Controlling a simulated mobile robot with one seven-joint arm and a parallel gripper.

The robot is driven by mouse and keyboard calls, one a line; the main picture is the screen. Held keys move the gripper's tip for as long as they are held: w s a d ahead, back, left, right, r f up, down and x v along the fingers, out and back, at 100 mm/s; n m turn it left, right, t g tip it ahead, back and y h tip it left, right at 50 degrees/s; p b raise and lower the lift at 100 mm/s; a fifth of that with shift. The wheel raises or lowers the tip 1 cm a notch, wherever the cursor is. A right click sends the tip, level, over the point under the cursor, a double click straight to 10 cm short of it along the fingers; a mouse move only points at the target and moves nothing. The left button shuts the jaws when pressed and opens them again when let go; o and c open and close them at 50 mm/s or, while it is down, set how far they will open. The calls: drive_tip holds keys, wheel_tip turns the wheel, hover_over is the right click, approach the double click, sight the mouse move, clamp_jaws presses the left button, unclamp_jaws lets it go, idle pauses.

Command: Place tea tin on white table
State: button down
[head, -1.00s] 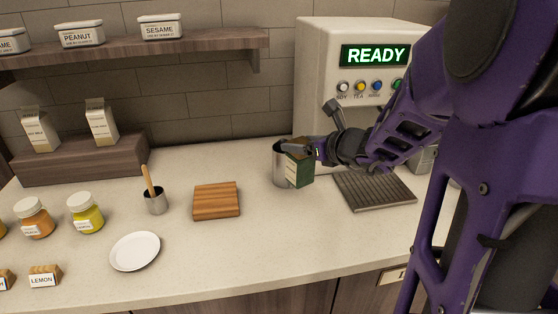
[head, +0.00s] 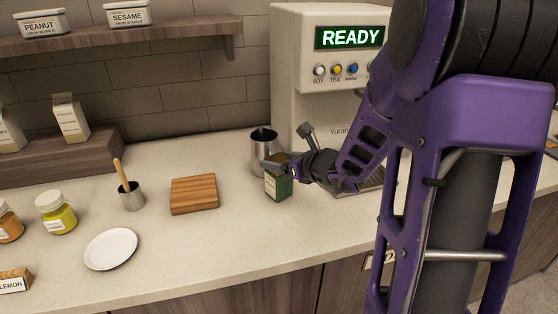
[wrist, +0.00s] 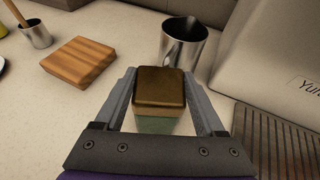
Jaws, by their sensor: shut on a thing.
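The tea tin is a small green box (head: 278,184) with a pale label and a brownish-gold lid. It is in my gripper (head: 270,165), in front of the steel pitcher. In the wrist view the tin's lid (wrist: 160,88) sits between the two fingers of my gripper (wrist: 161,95), which are shut on its sides. The tin is upright and close over the pale counter (head: 230,240); I cannot tell if its base touches. No separate white table shows in these frames.
A steel pitcher (head: 263,150) stands just behind the tin. A wooden board (head: 194,194), a white plate (head: 110,249) and a steel cup (head: 131,198) lie to the left. The dispenser (head: 290,60) and its drip tray (wrist: 275,140) are to the right. The counter's front middle is clear.

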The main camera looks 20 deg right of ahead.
unclamp_jaws()
drive_tip(key=shift+r+p, duration=0.2)
drive_tip(key=shift+p, duration=0.15)
drive_tip(key=shift+f+p+v, duration=0.35)
drive_tip(key=shift+p+v, duration=1.25)
drive_tip(key=shift+v, duration=5.25)
drive_tip(key=b+x, duration=0.3)
drive_tip(key=x, duration=0.8)
drive_tip(key=shift+a+f, duration=0.15)
drive_tip(key=shift+f, duration=0.05)
drive_tip(key=shift+b+x, duration=0.4)
drive_tip(key=shift+x, duration=2.45)
